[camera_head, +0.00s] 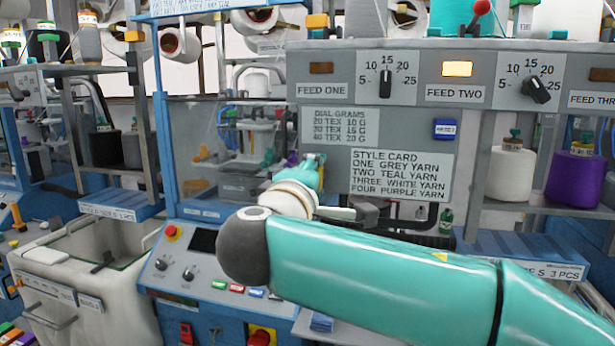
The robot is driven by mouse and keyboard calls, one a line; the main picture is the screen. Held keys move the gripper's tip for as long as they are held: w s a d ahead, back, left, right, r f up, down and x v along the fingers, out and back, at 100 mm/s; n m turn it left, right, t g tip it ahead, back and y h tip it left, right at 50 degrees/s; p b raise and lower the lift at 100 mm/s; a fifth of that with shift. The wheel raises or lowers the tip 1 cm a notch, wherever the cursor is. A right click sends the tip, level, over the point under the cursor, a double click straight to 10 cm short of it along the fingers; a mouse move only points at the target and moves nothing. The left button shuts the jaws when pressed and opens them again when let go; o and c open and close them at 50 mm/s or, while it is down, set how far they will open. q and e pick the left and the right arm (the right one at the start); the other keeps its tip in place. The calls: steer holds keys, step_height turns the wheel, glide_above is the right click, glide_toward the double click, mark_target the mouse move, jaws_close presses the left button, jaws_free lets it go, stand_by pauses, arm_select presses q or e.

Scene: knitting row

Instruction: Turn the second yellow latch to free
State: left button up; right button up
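I cannot make out for sure which part is the second yellow latch. Orange-yellow blocks show at the top of the frame (316,21) and on the left post (133,36). A small orange-yellow part (205,154) shows behind the clear panel of the machine. My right arm comes in from the lower right and bends away towards the machine. Its wrist end (305,174) is in front of the panel. The fingers there are too small and covered to read. My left gripper is out of view.
A grey panel (420,125) carries dials and a style card. A control box (205,268) with buttons stands below the clear panel. A pale bin (40,240) is at the left. White (510,172) and purple (574,180) cones stand on the right shelf.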

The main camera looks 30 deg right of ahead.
steer(key=shift+d+n, duration=0.1)
steer(key=shift+n, duration=0.2)
steer(key=o, duration=1.2)
steer(key=shift+w+d+f, duration=0.1)
steer(key=shift+w, duration=0.05)
steer(key=shift+c, duration=0.2)
steer(key=v, duration=1.2)
